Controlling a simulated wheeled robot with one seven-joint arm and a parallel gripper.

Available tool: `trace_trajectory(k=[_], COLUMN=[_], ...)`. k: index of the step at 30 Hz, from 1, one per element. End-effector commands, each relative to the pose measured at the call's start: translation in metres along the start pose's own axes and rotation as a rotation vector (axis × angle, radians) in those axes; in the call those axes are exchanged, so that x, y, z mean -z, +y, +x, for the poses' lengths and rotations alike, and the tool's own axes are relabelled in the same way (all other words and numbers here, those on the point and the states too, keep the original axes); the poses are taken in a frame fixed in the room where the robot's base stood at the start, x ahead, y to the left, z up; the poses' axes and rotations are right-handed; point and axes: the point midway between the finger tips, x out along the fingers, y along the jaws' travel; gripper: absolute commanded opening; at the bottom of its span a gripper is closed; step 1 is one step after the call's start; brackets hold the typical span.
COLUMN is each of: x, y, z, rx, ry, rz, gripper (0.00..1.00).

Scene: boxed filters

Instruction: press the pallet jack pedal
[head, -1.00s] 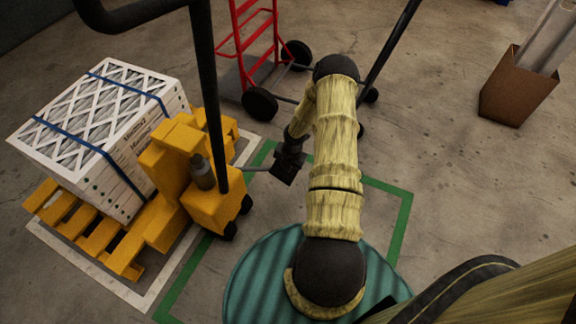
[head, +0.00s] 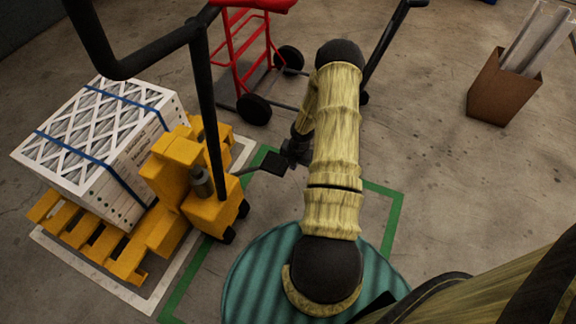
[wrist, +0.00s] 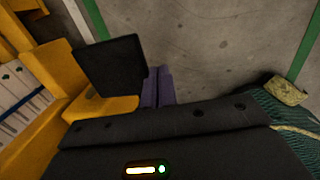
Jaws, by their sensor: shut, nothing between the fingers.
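The yellow pallet jack (head: 208,205) stands at the left with its tall black handle. Its pedal, a flat black plate (head: 273,163), sticks out to the right on a thin rod. In the wrist view the pedal (wrist: 112,66) is a dark square left of my fingers. My gripper (head: 292,158) is shut and empty, just right of the pedal in the head view. Its purple fingertips (wrist: 157,86) show close beside the pedal's right edge. I cannot tell whether they touch it.
A strapped stack of boxed filters (head: 95,140) sits on the jack's forks. A red hand truck (head: 245,60) stands behind. A cardboard box with rolls (head: 503,87) is at the right. Green floor tape (head: 392,225) marks the area; the floor at right is clear.

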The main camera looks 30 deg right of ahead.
Motion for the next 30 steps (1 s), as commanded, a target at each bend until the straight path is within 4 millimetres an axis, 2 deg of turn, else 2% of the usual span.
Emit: trace_trajectory(k=[1, 7, 30], x=[-0.001, 0.000, -0.001], y=[-0.002, -0.009, -0.010], z=[-0.015, -0.037, -0.039], rx=[-0.001, -0.004, -0.005], ry=[-0.001, -0.001, -0.001], rz=[0.001, 0.001, -0.001], gripper=[0.00, 0.00, 0.00])
